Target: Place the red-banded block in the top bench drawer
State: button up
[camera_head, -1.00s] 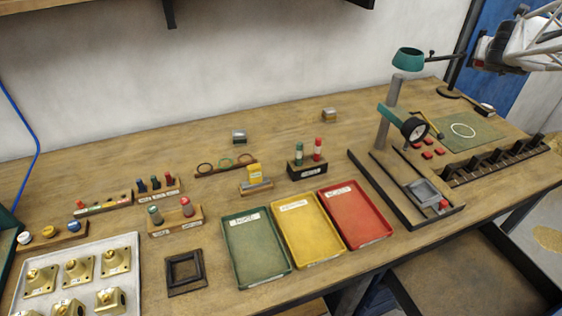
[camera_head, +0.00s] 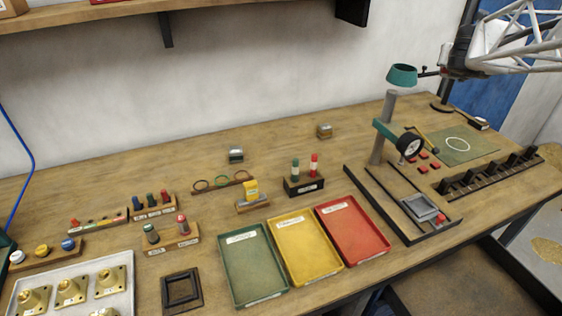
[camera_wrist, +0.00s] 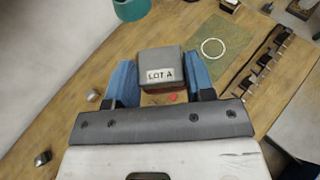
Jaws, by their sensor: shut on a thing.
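My gripper (camera_wrist: 160,80) is shut on a grey block (camera_wrist: 162,60) with a white "LOT A" label, between its two blue fingers in the wrist view. The held block is above the bench. In the head view, my arm is at the top right and the fingers and block cannot be made out. A brown, dark-rimmed tray-like surface (camera_head: 440,285), which looks like an open drawer, sits below the bench's front edge at the lower right; its inside is partly cut off.
Two small blocks (camera_head: 236,154) (camera_head: 324,131) stand at the back of the bench. Green (camera_head: 250,265), yellow (camera_head: 303,250) and red (camera_head: 352,230) trays lie in front. A drill stand (camera_head: 383,135) rises right of them, near a lamp (camera_head: 402,75) and a slotted rack (camera_head: 490,172).

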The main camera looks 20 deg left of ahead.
jog(key=s+a+r+n+y, duration=0.1)
jog(key=s+a, duration=0.9)
jog(key=a, duration=0.3)
jog(key=s+a+n+y, duration=0.1)
jog(key=s+a, duration=0.9)
jog(key=a, duration=0.3)
jog(key=s+a+f+n+y, duration=0.1)
jog(key=s+a, duration=0.3)
jog(key=s, duration=0.7)
jog(key=s+a+y, duration=0.1)
jog(key=s+a, duration=0.2)
jog(key=s, duration=0.7)
jog(key=s+a+f+n+y, duration=0.1)
jog(key=s+a, duration=0.3)
jog(key=s, duration=0.7)
notch_tip(320, 180, down, 28)
jog(key=shift+w+r+g, duration=0.25)
jog(key=shift+w+g, duration=0.05)
jog(key=shift+g, duration=0.1)
jog(key=shift+w+a+f, duration=0.25)
jog(key=shift+w+a, duration=1.35)
jog(key=shift+a, duration=0.55)
jog(key=shift+w+a+f, duration=0.25)
jog(key=shift+w+a, duration=1.3)
jog(key=shift+a, duration=0.6)
jog(key=shift+w+a+f, duration=0.25)
jog(key=shift+w+a, duration=1.35)
jog(key=shift+a, duration=0.55)
